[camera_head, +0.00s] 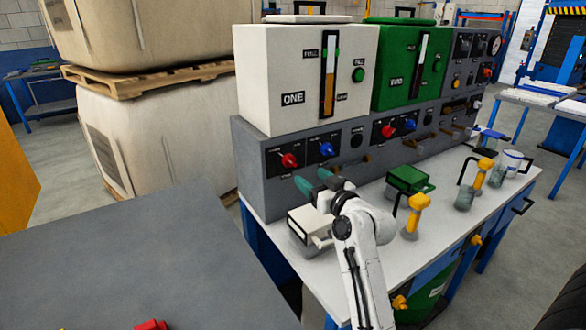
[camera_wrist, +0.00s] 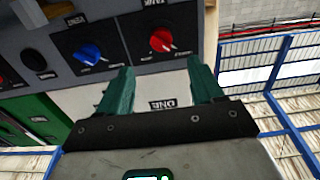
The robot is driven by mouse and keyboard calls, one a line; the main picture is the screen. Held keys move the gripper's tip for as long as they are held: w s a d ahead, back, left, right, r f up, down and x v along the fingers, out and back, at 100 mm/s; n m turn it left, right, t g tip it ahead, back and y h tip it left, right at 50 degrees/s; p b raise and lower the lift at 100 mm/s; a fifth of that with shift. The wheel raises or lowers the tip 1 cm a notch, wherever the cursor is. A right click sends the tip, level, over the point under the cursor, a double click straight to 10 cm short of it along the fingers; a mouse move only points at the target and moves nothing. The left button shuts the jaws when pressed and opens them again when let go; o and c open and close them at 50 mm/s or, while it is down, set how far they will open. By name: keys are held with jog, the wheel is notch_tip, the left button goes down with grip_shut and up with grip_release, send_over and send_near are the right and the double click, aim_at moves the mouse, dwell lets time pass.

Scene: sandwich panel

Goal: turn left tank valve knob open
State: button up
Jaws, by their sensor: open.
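The white tank marked ONE (camera_head: 285,70) stands at the left on the grey panel (camera_head: 255,185). Below it are a red knob (camera_head: 289,160) and, to its right, a blue knob (camera_head: 327,149). My gripper (camera_head: 315,181) has green fingers, spread apart and empty, in front of and below these knobs. In the wrist view, the panel appears rotated. The red knob (camera_wrist: 161,39) lies just beyond and between the open fingers (camera_wrist: 160,68), apart from them. The blue knob (camera_wrist: 87,54) is left of the left finger. Both have white pointers.
A green tank (camera_head: 398,65) stands right of the white one, with another red knob (camera_head: 388,131) and blue knob (camera_head: 410,125) below. A white box (camera_head: 303,230), a green box (camera_head: 406,180) and yellow-topped items (camera_head: 418,202) occupy the white bench. A grey surface (camera_head: 140,270) lies front left.

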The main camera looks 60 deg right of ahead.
aim_at(293, 164)
jog(key=x, duration=1)
jog(key=shift+a+p, duration=0.1)
jog(key=shift+p, duration=0.25)
jog(key=c, duration=1)
